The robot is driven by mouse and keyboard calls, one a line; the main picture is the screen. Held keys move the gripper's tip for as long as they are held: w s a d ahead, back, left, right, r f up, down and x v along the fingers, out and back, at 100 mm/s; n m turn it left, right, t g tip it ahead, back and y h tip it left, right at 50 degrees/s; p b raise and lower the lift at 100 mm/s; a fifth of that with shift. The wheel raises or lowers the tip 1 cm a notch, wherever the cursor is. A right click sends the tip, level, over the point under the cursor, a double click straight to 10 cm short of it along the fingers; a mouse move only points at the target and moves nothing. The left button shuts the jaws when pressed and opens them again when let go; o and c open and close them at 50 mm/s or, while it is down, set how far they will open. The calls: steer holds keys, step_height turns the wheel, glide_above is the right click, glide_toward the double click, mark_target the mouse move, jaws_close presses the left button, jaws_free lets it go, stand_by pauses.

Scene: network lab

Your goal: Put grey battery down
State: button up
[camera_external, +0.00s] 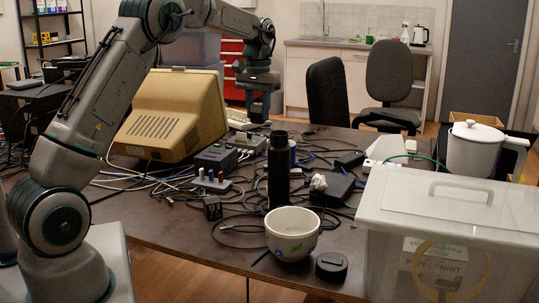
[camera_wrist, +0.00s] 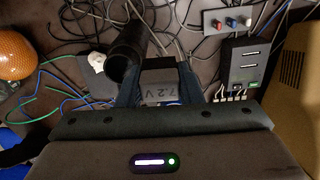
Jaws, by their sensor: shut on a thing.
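The grey battery (camera_wrist: 160,82), marked "7.2V", sits between the two fingers of my gripper (camera_wrist: 157,90) in the wrist view. My gripper is shut on it. In the external view my gripper (camera_external: 258,112) points down above the far part of the cluttered table (camera_external: 190,228), behind the black bottle. The battery is hard to make out there against the dark fingers. It appears held above the table, apart from the cables below.
A tall black bottle (camera_external: 278,172) stands near the gripper, with a white bowl (camera_external: 292,234) in front. Cables, a switch box (camera_external: 211,182) and a beige monitor (camera_external: 170,115) crowd the left. A translucent bin (camera_external: 445,215) stands right. The front-left tabletop is mostly bare.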

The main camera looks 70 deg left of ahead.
steer(key=s+d+r, duration=0.1)
steer(key=s+d, duration=0.1)
steer(key=d, duration=0.6)
steer(key=s+d, duration=0.2)
steer(key=d, duration=0.6)
steer(key=s+d+f+n+p, duration=0.1)
steer(key=s+d+f+p, duration=0.1)
steer(key=s+d, duration=0.95)
step_height(320, 180, down, 12)
steer(key=w+r, duration=0.1)
steer(key=a+f, duration=0.2)
steer(key=a, duration=0.1)
steer(key=w+a+f, duration=0.1)
steer(key=a+f, duration=0.1)
steer(key=a, duration=0.1)
steer(key=w+a+f, duration=0.1)
steer(key=a+f, duration=0.2)
steer(key=a, duration=0.1)
steer(key=shift+w+f+p, duration=0.1)
steer(key=shift+w+p, duration=0.1)
steer(key=shift+p, duration=0.1)
steer(key=shift+f, duration=2)
